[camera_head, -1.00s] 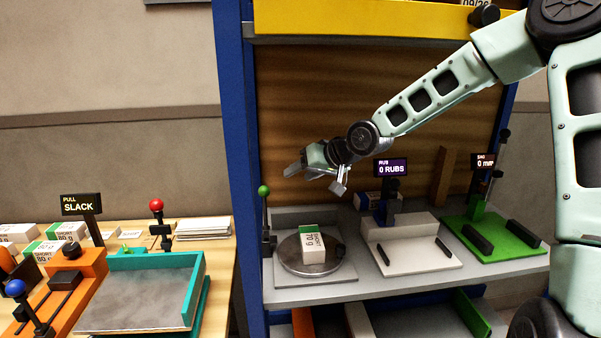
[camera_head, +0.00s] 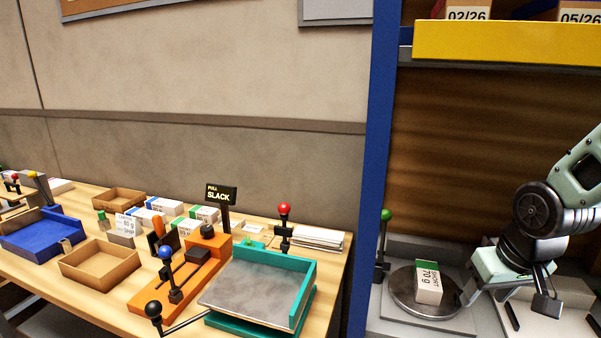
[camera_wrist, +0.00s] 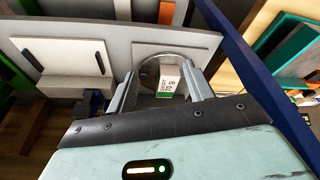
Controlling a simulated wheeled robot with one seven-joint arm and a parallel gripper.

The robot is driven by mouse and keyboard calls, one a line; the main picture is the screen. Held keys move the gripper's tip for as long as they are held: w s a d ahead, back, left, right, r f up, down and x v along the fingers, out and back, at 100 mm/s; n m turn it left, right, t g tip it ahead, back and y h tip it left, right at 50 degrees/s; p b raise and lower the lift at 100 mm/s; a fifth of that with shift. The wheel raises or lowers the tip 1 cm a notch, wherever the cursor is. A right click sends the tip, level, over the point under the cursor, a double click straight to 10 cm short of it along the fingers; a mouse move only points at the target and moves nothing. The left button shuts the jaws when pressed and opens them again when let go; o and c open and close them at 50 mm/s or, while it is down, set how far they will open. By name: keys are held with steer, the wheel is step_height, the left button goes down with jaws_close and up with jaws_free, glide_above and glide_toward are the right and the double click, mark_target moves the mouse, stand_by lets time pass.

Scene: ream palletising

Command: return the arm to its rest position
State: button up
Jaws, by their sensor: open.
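My gripper (camera_head: 508,297) is at the right of the head view, low over the shelf bench, beside a round grey plate. It is open and nothing is held in it. A white and green ream labelled 70 g (camera_head: 429,283) stands on the round plate (camera_head: 404,292), just left of my gripper. In the wrist view the ream (camera_wrist: 168,78) shows between and beyond my two open fingers (camera_wrist: 160,88), and it looks apart from them.
A blue post (camera_head: 376,150) separates the shelf from the wooden table. A green-knobbed lever (camera_head: 384,245) stands left of the plate. On the table are a teal tray (camera_head: 300,295), an orange device with levers (camera_head: 190,277), cardboard trays (camera_head: 100,262) and small reams.

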steer(key=s+a+r+n+g, duration=0.3)
steer(key=s+a+n, duration=0.4)
steer(key=s+a, duration=1.1)
steer(key=shift+s+y, duration=0.3)
steer(key=shift+s, duration=0.05)
